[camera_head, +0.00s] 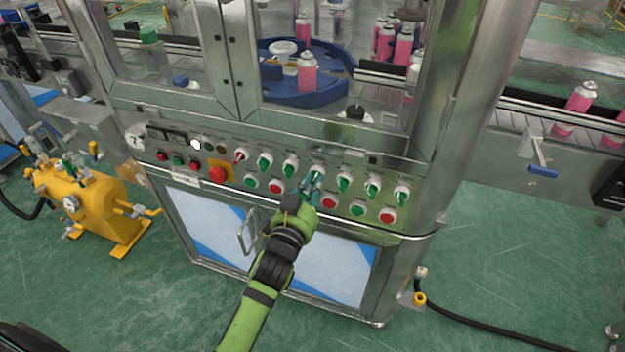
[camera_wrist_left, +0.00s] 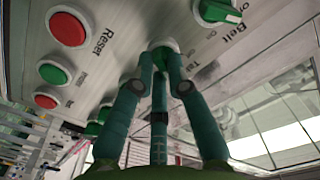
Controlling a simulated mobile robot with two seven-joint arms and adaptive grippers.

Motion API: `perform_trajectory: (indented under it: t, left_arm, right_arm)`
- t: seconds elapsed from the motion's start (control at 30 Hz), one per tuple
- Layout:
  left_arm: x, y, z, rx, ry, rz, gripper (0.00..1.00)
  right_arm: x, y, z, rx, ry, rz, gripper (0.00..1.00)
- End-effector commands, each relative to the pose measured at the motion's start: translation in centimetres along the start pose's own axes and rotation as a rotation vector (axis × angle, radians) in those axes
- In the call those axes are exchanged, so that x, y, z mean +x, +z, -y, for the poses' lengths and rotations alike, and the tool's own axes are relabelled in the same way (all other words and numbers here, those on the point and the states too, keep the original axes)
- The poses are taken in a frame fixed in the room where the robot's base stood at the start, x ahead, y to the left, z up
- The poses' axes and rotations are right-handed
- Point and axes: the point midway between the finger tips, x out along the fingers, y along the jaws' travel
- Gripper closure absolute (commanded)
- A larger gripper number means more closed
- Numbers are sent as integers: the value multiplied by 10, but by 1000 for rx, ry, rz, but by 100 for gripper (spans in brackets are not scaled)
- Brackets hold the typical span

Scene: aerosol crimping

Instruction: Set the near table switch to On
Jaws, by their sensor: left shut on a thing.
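The control panel (camera_head: 262,160) on the machine's front carries a row of green rotary switches and a row of push buttons. My left gripper (camera_head: 313,185) reaches up to the panel and is shut on the table switch (camera_head: 317,172), near the middle of the upper row. In the left wrist view the fingers of the gripper (camera_wrist_left: 162,62) close around the switch's knob (camera_wrist_left: 165,45), beside a partly hidden label starting "Ta". The fingers cover most of the knob, so its setting cannot be read. My right gripper is not in view.
Neighbouring green switches (camera_head: 344,183) and red buttons (camera_head: 329,202) sit close to the gripper. In the left wrist view, the Belt switch (camera_wrist_left: 217,12) and Reset button (camera_wrist_left: 66,29) flank it. A yellow tank unit (camera_head: 88,205) stands at left. Green floor lies open in front.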

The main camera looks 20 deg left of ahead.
Motion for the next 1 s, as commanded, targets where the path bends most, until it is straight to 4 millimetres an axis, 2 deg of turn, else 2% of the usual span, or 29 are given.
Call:
perform_trajectory:
  t: [0.3, 0.87, 0.9, 0.93, 1.0]
  left_arm:
    - [0, 1, 0, 130, 1, 1, 100]
    - [0, 1, 0, 160, 0, 1, 100]
    - [0, 1, 0, 160, 0, 1, 72]
    - [0, 1, 0, 160, 0, 1, 60]
    - [0, 1, 0, 159, 0, 1, 60]
  right_arm:
    - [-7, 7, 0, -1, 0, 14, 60]
    - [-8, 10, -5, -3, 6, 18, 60]
    - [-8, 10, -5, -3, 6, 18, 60]
    - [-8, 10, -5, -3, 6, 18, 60]
    - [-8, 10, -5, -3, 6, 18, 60]
